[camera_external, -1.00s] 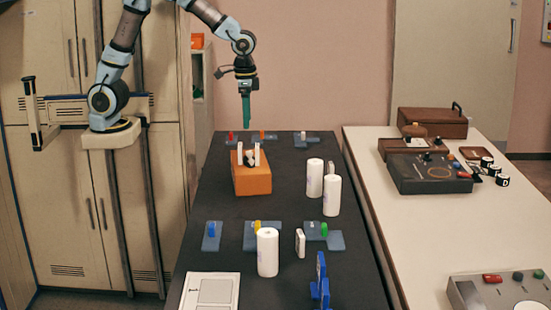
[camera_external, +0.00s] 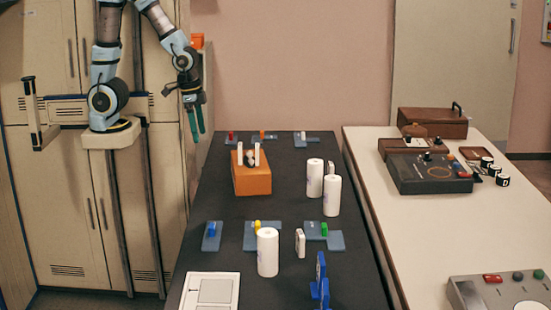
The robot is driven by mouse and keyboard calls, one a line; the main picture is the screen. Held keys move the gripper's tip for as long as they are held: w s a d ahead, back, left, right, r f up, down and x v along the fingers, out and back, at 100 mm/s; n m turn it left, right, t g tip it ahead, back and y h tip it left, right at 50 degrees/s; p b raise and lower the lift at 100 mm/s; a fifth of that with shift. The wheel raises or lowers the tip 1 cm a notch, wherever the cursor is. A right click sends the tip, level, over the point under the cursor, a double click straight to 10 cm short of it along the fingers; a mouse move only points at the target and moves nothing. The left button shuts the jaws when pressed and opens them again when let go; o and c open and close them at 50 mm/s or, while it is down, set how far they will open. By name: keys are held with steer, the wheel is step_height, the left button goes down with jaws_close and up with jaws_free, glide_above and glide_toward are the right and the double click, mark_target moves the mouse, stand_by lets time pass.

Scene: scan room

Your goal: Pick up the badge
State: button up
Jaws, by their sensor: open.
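A small white upright card-like piece (camera_external: 300,243) stands on the dark table, right of the nearest white roll; it may be the badge, but it is too small to be sure. My gripper (camera_external: 198,138) has two green fingers, is open and empty, and points down. It hangs in the air at the far left, beyond the table's left edge, well behind and to the left of the white piece.
White rolls (camera_external: 268,252) stand on the dark table (camera_external: 270,212). An orange box (camera_external: 251,176) and blue plates with coloured pegs (camera_external: 212,236) are also there. A blue stand (camera_external: 319,283) is in front. A pale table (camera_external: 425,222) holds devices.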

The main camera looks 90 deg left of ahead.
steer(key=shift+n+t, duration=0.6)
steer(key=w+p, duration=0.1)
steer(key=w, duration=1.7)
steer(key=shift+f, duration=0.15)
steer(key=t+p, duration=0.1)
steer(key=t, duration=0.1)
glide_toward(326, 165)
steer(key=f, duration=0.1)
steer(key=shift+n, duration=0.3)
steer(key=x, duration=0.2)
steer(key=p+x, duration=0.2)
steer(key=x, duration=0.1)
steer(key=shift+a+f, duration=0.25)
steer(key=shift+f, duration=0.15)
steer(key=shift+w+p+x, duration=0.25)
steer(key=shift+p+x, duration=1.25)
steer(key=shift+x, duration=1.2)
steer(key=shift+r, duration=0.15)
steer(key=c, duration=1.4)
